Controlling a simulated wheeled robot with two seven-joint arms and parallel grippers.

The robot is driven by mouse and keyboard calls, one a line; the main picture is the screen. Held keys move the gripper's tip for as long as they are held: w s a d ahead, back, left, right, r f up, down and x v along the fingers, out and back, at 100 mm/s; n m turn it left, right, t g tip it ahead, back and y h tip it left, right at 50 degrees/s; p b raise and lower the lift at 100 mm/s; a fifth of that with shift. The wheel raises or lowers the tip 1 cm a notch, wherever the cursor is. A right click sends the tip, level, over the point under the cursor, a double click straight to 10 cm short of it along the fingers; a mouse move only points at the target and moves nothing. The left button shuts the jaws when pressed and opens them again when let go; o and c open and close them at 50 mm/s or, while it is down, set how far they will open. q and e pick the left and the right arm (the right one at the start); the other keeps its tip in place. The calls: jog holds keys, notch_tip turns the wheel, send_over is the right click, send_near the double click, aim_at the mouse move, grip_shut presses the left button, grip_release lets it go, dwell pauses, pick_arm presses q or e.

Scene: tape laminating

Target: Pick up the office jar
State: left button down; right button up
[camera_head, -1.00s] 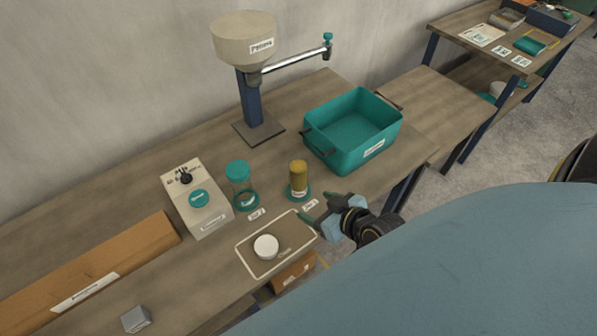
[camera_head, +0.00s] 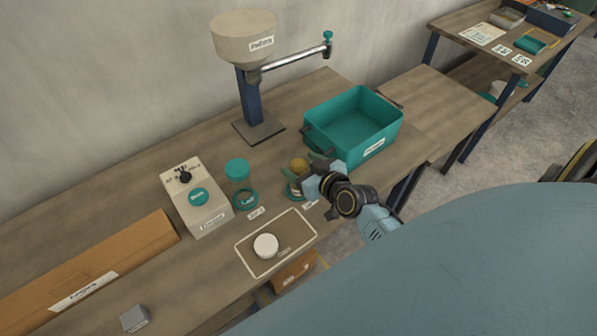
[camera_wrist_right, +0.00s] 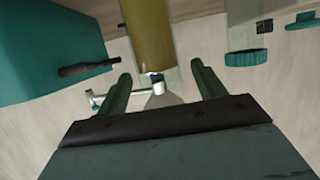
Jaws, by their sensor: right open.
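A jar with a yellow-brown body (camera_head: 299,165) stands on the table near the front edge, partly covered by my right gripper. In the right wrist view the jar (camera_wrist_right: 149,35) shows large, just ahead of and between the fingertips. My right gripper (camera_head: 307,172) is open, with a finger on either side of the jar; I cannot tell whether they touch it. A second jar with a teal lid (camera_head: 240,185) stands to its left. The jar labels are too small to read, so which one is the office jar cannot be told. My left gripper is out of view.
A teal bin (camera_head: 375,153) stands close behind the right gripper. A hopper stand (camera_head: 250,95), a white box with a knob (camera_head: 208,215) and a tray (camera_head: 265,268) with a white disc (camera_head: 265,245) surround the jars. A long brown box (camera_head: 90,265) lies at left.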

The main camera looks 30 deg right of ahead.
aim_at(294, 159)
jog(key=x, duration=0.4)
jog(key=shift+s, duration=0.1)
jog(key=shift+r, duration=0.1)
grip_shut()
